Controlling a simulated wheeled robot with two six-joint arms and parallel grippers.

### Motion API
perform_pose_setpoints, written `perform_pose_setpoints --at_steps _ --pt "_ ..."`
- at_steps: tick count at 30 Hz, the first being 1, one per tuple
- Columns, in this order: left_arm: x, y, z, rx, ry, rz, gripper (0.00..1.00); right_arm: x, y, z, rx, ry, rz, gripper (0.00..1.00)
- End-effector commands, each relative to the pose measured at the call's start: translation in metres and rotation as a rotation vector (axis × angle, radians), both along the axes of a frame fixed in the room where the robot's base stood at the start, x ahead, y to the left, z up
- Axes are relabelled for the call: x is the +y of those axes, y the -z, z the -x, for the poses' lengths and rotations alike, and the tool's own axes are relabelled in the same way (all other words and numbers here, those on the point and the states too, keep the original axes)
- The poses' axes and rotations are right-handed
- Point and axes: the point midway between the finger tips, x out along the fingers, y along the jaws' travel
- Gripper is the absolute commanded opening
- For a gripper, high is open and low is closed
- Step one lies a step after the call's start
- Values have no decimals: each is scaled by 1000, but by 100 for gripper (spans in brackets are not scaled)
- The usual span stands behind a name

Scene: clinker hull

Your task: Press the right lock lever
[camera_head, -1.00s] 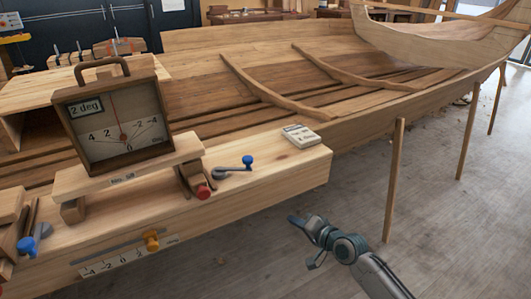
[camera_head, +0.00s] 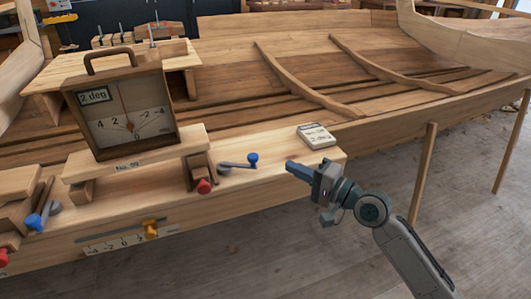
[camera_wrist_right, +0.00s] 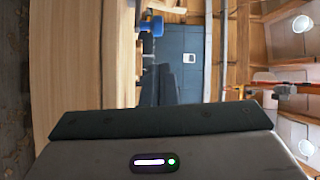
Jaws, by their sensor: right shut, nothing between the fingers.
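The right lock lever (camera_head: 238,164), a grey arm with a blue knob (camera_head: 253,160), lies on the wooden beam right of the inclinometer box (camera_head: 127,113). Its blue knob also shows near the top of the right wrist view (camera_wrist_right: 152,26). My right gripper (camera_head: 291,165) is shut and empty. In the head view its tips are right of the blue knob, with a visible gap, near the beam's right end. A matching left lever with a blue knob (camera_head: 36,221) is at the far left. My left gripper is not in view.
A red knob (camera_head: 204,186) sits just left of the right lever, below the box's plank (camera_head: 110,165). A small pale block (camera_head: 315,136) lies on the beam beyond my gripper. A yellow slider (camera_head: 150,229) is on the beam's front. Hull props (camera_head: 423,175) stand to the right.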

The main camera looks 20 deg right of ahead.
Motion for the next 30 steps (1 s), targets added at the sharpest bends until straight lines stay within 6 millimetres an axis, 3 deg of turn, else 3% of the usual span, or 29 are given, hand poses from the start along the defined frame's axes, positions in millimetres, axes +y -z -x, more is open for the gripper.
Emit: perform_pose_setpoints --at_steps 18,30 --pt "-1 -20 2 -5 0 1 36 45 -6 -67 0 2 -4 0" --pt "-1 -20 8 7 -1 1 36 53 -4 -78 1 0 -1 0"
